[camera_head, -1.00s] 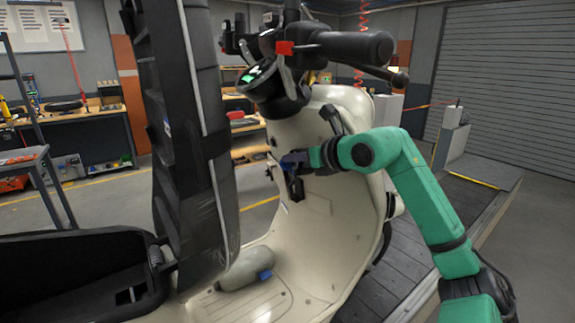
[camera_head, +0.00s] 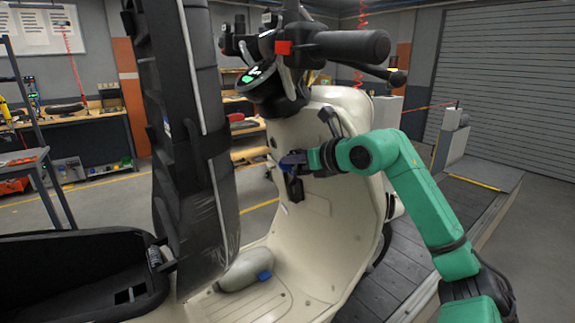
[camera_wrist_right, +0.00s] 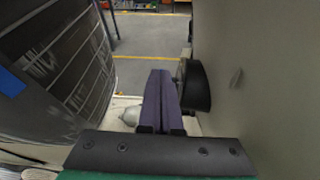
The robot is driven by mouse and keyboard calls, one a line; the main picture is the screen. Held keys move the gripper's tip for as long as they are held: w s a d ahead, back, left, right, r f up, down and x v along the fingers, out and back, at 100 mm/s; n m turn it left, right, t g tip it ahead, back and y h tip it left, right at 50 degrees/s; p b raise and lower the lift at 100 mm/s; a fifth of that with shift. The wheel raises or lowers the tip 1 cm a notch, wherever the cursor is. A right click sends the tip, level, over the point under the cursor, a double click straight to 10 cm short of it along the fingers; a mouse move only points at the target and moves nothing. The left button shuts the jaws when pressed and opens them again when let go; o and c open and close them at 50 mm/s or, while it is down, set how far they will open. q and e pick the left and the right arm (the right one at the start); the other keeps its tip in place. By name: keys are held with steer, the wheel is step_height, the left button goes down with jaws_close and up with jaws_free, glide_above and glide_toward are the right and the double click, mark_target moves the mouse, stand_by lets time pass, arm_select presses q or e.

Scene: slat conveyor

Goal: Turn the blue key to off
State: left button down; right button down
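The cream scooter (camera_head: 325,225) stands before me, its inner front panel facing me. My right gripper (camera_head: 291,160) is at that panel, below the handlebar; its dark blue-purple fingers (camera_wrist_right: 162,98) lie together in the right wrist view. A black fitting (camera_head: 295,188) shows below the gripper in the head view. I cannot make out a blue key apart from the blue fingers, nor see anything between them. My left gripper is not in view.
The raised black seat (camera_head: 180,130) stands close to the left of my right gripper. The handlebar grip (camera_head: 350,46) and brake lever are above. A grey bottle (camera_head: 240,272) with a blue end lies on the footboard. The dark slat conveyor (camera_head: 400,258) runs on the right.

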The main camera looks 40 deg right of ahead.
steer(key=shift+a+f, duration=0.1)
steer(key=shift+f, duration=0.55)
steer(key=shift+s+b, duration=0.15)
steer(key=shift+b, duration=0.2)
steer(key=r+b+v, duration=0.1)
steer(key=b+v, duration=0.1)
steer(key=v, duration=0.6)
steer(key=shift+w+r+b, duration=0.2)
steer(key=shift+r+b, duration=0.05)
steer(key=shift+b, duration=0.15)
stand_by(0.4)
